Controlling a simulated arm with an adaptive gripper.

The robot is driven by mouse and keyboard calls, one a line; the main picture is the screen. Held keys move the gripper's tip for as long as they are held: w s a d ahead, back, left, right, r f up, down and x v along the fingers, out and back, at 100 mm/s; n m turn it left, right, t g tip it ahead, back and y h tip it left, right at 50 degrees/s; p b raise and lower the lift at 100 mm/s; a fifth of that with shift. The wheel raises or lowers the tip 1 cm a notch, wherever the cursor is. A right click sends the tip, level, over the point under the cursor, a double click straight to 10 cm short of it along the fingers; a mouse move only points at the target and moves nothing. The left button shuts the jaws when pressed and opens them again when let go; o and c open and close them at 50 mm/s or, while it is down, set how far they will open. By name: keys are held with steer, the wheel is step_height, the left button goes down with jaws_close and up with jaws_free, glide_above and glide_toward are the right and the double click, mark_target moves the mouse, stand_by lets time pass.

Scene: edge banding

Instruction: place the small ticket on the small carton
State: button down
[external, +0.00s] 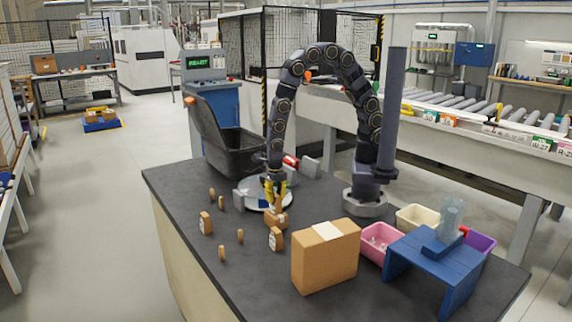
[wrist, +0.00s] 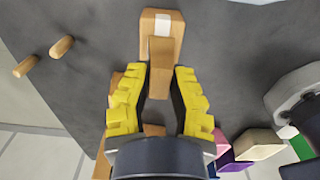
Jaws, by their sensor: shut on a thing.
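My gripper (external: 275,188) has yellow fingers and points down over the dark table. It is shut on a small flat brown piece, which I take for the small ticket (wrist: 160,58); in the external view the ticket (external: 278,206) hangs below the fingertips. The small carton (external: 276,221) is brown and lies directly below it. In the wrist view the small carton (wrist: 162,22) has a white strip across its top, and the ticket overlaps its near part. I cannot tell whether the ticket touches the carton. The fingers hide part of the ticket.
A large brown carton (external: 325,257) stands at the front. Labelled brown blocks (external: 206,223) (external: 276,239) and several small wooden pegs (external: 240,236) stand nearby. A pink bin (external: 379,245) and a blue stand (external: 434,262) are at right.

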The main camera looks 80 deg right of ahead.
mark_target(276, 194)
steer(key=c, duration=1.1)
jaws_free()
steer(key=shift+f, duration=0.15)
step_height(276, 194, up, 12)
steer(key=shift+s+d+r+m+g, duration=0.25)
steer(key=shift+s+d+r+m, duration=1.4)
steer(key=shift+s+d+m, duration=2.1)
steer(key=shift+s+d+r+m+g, duration=0.3)
steer(key=shift+s+d+r+m, duration=1.6)
steer(key=shift+m, duration=3.4)
steer(key=shift+s+d+r+m+g, duration=0.25)
steer(key=shift+s+d+r+m, duration=1.2)
steer(key=shift+s+d+m, duration=2.4)
